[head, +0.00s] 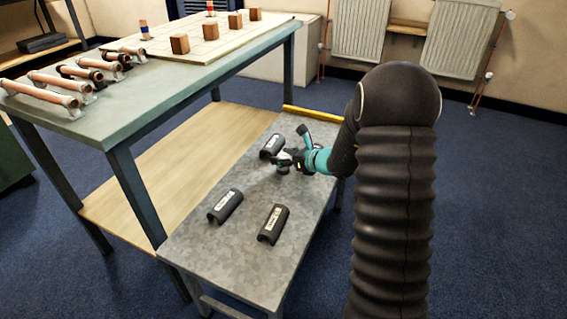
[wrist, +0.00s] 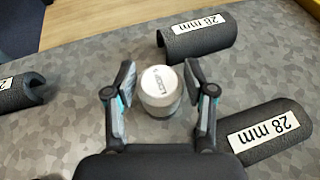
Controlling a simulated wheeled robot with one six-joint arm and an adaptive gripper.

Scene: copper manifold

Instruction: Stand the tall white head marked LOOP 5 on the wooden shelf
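A white round head (wrist: 160,88) stands on the grey mottled metal table. Lettering on its top reads upside down as LOOP; I cannot make out the number. My gripper (wrist: 158,82) is open, with one finger on each side of the head and narrow gaps showing. In the head view my gripper (head: 284,167) is over the far part of the low metal table (head: 205,248), and it largely hides the head. A wooden shelf (head: 150,190) lies under the green workbench, left of the metal table. Its pale wood also shows in the wrist view (wrist: 75,20).
Black half-round covers marked 28 mm lie around the head, at the upper right (wrist: 200,42) and lower right (wrist: 268,130). Another cover (wrist: 20,95) is at the left. The workbench (head: 130,118) carries copper pipes and wooden blocks. The wooden shelf looks bare.

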